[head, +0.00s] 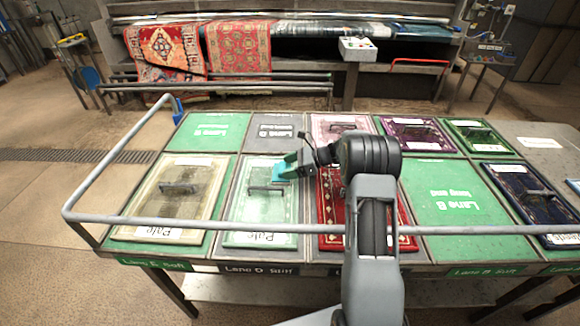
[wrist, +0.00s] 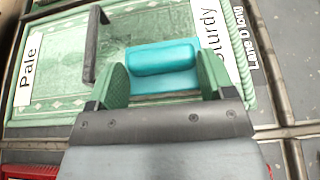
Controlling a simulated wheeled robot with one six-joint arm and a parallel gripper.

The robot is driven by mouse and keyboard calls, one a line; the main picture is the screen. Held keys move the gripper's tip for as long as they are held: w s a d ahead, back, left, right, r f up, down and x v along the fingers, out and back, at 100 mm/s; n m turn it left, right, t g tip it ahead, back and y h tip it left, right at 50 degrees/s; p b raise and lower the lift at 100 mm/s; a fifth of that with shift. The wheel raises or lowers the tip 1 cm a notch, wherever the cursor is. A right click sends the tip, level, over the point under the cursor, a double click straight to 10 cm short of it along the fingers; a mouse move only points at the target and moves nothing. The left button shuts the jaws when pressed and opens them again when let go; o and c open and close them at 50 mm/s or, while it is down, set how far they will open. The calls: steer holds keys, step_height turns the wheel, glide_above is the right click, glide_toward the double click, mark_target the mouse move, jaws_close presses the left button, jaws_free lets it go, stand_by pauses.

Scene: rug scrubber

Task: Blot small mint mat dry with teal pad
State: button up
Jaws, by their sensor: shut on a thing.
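The small mint mat (head: 262,222) lies in its lane, left of the middle of the bench, with a dark handle-like bar standing on it. It fills much of the wrist view (wrist: 60,95), with labels reading "Pale" and "Sturdy" at its ends. My gripper (head: 297,168) is over the mat's far right part. In the wrist view my gripper (wrist: 166,84) has its green fingers on both sides of the teal pad (wrist: 163,58), shut on it. The pad also shows in the head view (head: 283,170). Whether its underside touches the mat is hidden.
A beige mat (head: 170,225) lies to the left and a red mat (head: 330,240) to the right, partly behind my arm. More mats with bars lie in other lanes. A grey rail (head: 200,224) runs around the bench's left and front. An empty green lane (head: 455,205) is right of my arm.

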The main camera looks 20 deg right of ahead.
stand_by(0.3)
steer(key=shift+r+p, duration=1.75)
steer(key=shift+r, duration=0.45)
